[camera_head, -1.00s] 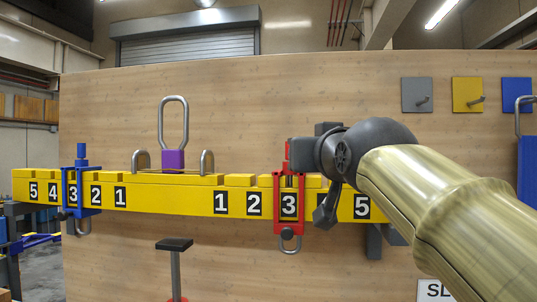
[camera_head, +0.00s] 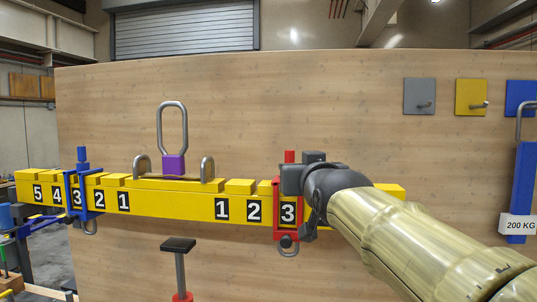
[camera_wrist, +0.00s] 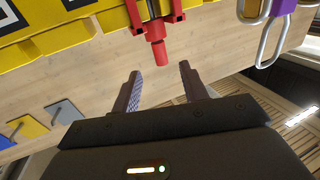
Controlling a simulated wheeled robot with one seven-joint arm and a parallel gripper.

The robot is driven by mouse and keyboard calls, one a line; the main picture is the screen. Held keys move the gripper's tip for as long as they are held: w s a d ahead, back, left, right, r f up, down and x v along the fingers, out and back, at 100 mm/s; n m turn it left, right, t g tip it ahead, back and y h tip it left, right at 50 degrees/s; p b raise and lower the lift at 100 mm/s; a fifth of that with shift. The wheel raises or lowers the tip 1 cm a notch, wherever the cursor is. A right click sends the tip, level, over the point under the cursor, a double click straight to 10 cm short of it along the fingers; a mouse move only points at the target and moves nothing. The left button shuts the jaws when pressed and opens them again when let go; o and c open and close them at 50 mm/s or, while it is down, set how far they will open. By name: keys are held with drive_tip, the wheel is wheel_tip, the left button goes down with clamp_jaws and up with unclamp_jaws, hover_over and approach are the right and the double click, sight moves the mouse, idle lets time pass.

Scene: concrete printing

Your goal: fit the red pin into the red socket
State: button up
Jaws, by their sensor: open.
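The red pin (camera_head: 289,156) stands upright at the top of the red bracket (camera_head: 277,200), which holds the red socket and sits around the yellow beam (camera_head: 170,200) at number 3. The wrist view shows the pin (camera_wrist: 157,50) joined end-on to the red bracket (camera_wrist: 170,18); how deep it sits is unclear. My gripper (camera_wrist: 163,88) is open and empty there, its two fingers apart from the pin, with the pin's free end facing the gap between them. In the head view my dark gripper body (camera_head: 305,178) is close to the bracket's right side; its fingertips are hidden.
A blue bracket (camera_head: 78,190) is on the beam's left arm. A purple block with a steel loop (camera_head: 173,164) stands at mid-beam between two steel hoops. A black-topped post (camera_head: 178,245) is below. Grey, yellow and blue hook plates and a 200 KG weight (camera_head: 523,190) are right.

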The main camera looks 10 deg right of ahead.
drive_tip(key=w+p, duration=0.2)
drive_tip(key=w, duration=0.3)
drive_tip(key=shift+w, duration=0.2)
drive_tip(key=w+p, duration=0.2)
drive_tip(key=w, duration=0.1)
drive_tip(key=w+p, duration=0.1)
drive_tip(key=p, duration=0.1)
drive_tip(key=shift+w+d+f, duration=0.1)
drive_tip(key=shift+w+f, duration=0.15)
drive_tip(key=shift+w, duration=0.15)
drive_tip(key=shift+w+f, duration=0.15)
drive_tip(key=shift+w, duration=0.1)
drive_tip(key=shift+s, duration=0.1)
clamp_jaws()
